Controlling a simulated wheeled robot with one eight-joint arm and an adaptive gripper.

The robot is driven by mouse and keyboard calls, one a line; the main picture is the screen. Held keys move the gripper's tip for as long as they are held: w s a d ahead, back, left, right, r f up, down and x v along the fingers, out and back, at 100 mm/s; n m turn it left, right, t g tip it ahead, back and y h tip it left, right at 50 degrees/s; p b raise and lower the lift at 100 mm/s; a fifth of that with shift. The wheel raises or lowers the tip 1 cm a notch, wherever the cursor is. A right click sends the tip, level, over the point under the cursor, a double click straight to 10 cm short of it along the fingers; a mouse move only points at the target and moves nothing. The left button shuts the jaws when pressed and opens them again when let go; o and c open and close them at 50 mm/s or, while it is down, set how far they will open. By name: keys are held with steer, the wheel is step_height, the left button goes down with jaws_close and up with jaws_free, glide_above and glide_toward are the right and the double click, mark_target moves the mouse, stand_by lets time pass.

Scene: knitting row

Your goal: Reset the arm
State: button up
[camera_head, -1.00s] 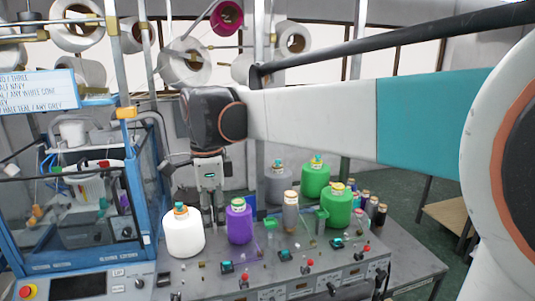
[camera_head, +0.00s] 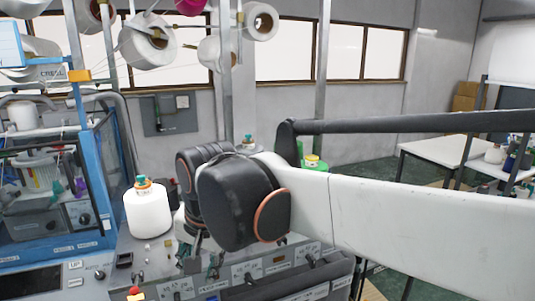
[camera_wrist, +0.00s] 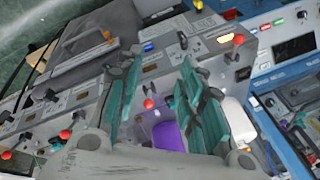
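My gripper (camera_wrist: 160,85) shows in the wrist view with its two teal-padded fingers well apart and nothing held between them. In the head view my arm reaches in from the right, and its dark wrist joints hide much of the bench. The gripper there is low beside the white yarn cone, mostly hidden. The white cone (camera_head: 148,210) stands upright on the grey bench, left of my wrist. In the wrist view a purple cone (camera_wrist: 168,137) shows beyond the fingers, and the white cone (camera_wrist: 235,118) is right of them.
A blue-framed machine (camera_head: 88,180) stands at the left. Control panels with knobs and switches (camera_head: 245,272) line the bench front. A green cone (camera_head: 314,163) is mostly hidden behind my arm. White spools (camera_head: 147,45) hang above. A white table (camera_head: 440,150) stands at the back right.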

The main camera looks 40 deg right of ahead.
steer(key=s+f+n+t+b, duration=0.1)
steer(key=s+f+n+b, duration=0.2)
steer(key=f, duration=0.6)
steer(key=s+f+n+t+b, duration=0.2)
steer(key=s+f+n+b, duration=0.1)
steer(key=f+n+b, duration=0.4)
steer(key=shift+a+f+b, duration=0.2)
steer(key=shift+f+b, duration=0.2)
steer(key=shift+f, duration=0.85)
